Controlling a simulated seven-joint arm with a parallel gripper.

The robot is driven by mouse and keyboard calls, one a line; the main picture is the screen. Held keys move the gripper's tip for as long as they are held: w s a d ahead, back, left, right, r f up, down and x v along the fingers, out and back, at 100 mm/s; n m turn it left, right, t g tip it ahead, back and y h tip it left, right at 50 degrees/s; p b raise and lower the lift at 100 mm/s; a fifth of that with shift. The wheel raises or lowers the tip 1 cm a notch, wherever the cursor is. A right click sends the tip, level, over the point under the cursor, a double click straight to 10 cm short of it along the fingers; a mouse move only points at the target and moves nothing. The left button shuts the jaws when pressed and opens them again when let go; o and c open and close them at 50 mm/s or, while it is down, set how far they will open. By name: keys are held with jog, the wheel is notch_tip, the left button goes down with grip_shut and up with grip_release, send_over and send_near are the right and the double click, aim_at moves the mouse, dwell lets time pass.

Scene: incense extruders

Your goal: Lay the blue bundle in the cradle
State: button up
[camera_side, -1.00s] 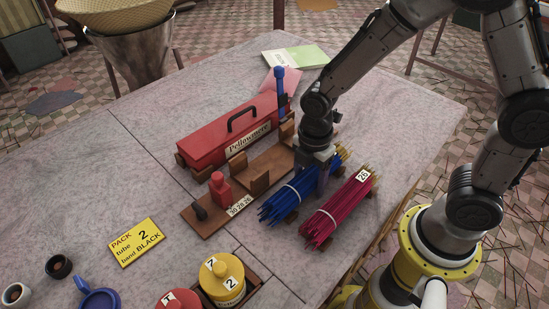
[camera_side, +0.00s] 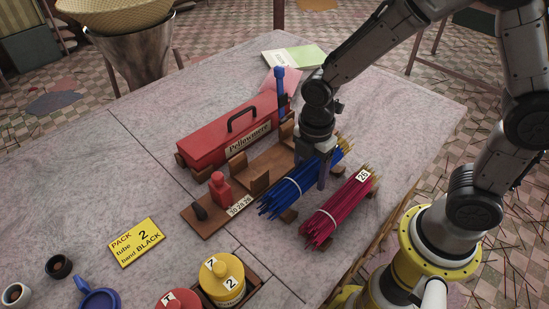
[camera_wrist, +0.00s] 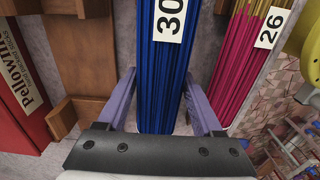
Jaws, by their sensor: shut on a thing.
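The blue bundle of sticks (camera_side: 293,190) has a white band around it, and a "30" tag shows in the wrist view (camera_wrist: 160,80). My gripper (camera_side: 322,172) is shut across the bundle's middle, with one purple finger on each side in the wrist view (camera_wrist: 158,105). The bundle hangs a little above its small wooden rest (camera_side: 289,215). The cradle appears to be the brown wooden board with upright blocks (camera_side: 268,168), just left of the bundle. Its bed between the blocks looks empty. My gripper hides part of its far end.
A crimson bundle (camera_side: 335,212) tagged "26" lies close on the right. A long red box (camera_side: 215,135) stands behind the board.

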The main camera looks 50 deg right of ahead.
jog(key=shift+r, duration=1.35)
jog(key=shift+s, duration=0.1)
jog(key=w+r, duration=0.5)
jog(key=w, duration=0.6)
jog(key=shift+w+d+f, duration=0.1)
jog(key=shift+d+f, duration=0.05)
jog(key=shift+f, duration=1.95)
jog(key=shift+d+f, duration=0.15)
jog(key=shift+f, duration=1.9)
